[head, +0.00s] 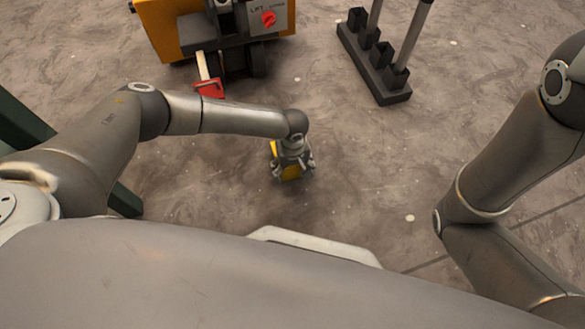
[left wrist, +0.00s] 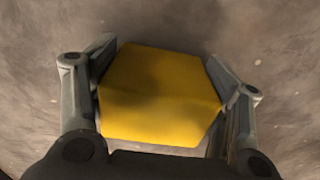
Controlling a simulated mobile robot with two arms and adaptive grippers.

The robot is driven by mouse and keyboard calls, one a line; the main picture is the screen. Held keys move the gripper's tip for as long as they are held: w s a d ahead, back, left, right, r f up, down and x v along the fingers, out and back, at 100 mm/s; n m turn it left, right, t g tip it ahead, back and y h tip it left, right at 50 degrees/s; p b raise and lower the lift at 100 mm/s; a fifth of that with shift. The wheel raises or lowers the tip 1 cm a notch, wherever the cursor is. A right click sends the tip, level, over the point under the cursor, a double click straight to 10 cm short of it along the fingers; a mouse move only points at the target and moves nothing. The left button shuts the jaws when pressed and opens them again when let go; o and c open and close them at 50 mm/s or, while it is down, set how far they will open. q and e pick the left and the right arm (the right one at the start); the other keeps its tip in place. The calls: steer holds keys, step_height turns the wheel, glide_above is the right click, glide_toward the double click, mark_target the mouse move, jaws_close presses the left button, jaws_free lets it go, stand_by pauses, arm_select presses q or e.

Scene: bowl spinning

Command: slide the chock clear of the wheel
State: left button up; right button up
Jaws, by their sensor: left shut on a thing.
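The yellow chock (head: 290,172) is a wedge-shaped block on or just above the floor, in the middle of the head view. My left gripper (head: 293,170) comes down on it from above and is shut on it. In the left wrist view the chock (left wrist: 160,97) fills the space between the two fingers of my left gripper (left wrist: 160,100). The dark wheel (head: 257,62) is under the orange machine (head: 163,28) at the top, well apart from the chock. My right gripper is outside the views; only my right arm shows.
A red pedal (head: 209,89) on a pale lever sticks out at the machine's front. A dark rack (head: 385,85) with upright sockets and poles stands at the upper right. A dark green beam (head: 22,122) is at the left edge. The floor (head: 390,160) right of the chock is clear.

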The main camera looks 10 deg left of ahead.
arm_select(q)
steer(key=o, duration=1.4)
steer(key=shift+o, duration=0.2)
steer(key=shift+r, duration=0.1)
step_height(320, 180, up, 12)
steer(key=shift+f, duration=0.1)
